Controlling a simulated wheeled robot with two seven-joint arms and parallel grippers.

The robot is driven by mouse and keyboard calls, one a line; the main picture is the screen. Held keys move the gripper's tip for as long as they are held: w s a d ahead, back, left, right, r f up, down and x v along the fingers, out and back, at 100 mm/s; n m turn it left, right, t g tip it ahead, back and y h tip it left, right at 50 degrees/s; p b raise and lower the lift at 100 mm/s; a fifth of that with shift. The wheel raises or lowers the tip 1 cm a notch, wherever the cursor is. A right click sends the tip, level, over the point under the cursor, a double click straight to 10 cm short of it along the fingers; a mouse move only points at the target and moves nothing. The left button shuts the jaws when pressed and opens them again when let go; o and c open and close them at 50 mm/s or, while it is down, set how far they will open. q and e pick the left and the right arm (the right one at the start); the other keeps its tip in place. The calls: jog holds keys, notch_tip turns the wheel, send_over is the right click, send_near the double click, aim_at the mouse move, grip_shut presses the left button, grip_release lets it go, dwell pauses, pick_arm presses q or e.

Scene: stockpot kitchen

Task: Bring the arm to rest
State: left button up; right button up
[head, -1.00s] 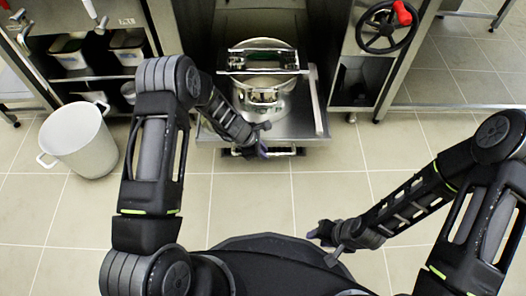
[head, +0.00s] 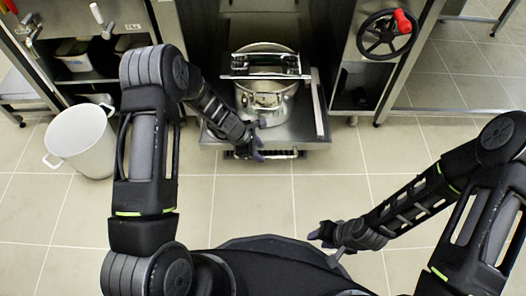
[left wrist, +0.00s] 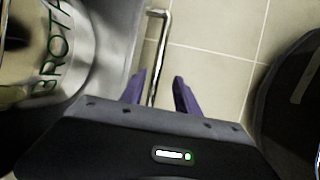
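My left arm reaches in from the left in the head view. Its gripper (head: 260,139) is over the front of the pulled-out metal platform (head: 309,130), with its fingers spread and nothing between them. In the left wrist view the two purple fingers (left wrist: 159,88) stand apart, and the platform's bar handle (left wrist: 160,45) shows beyond the gap; contact cannot be told. A steel stockpot (head: 267,101) stands on the platform just behind the gripper. Lettering on a pot's surface shows at the left wrist view's left edge. My right gripper (head: 321,245) is empty and open near my base.
A white pail (head: 80,142) stands on the floor at left, beside a shelf unit. A black handwheel with a red knob (head: 403,21) is on the cabinet at right. A metal frame (head: 265,66) crosses over the pot. The tiled floor in front is clear.

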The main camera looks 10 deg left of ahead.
pick_arm(q)
jog(key=shift+v, duration=1.1)
pick_arm(e)
jog(key=shift+s+r, duration=0.1)
jog(key=shift+r, duration=0.4)
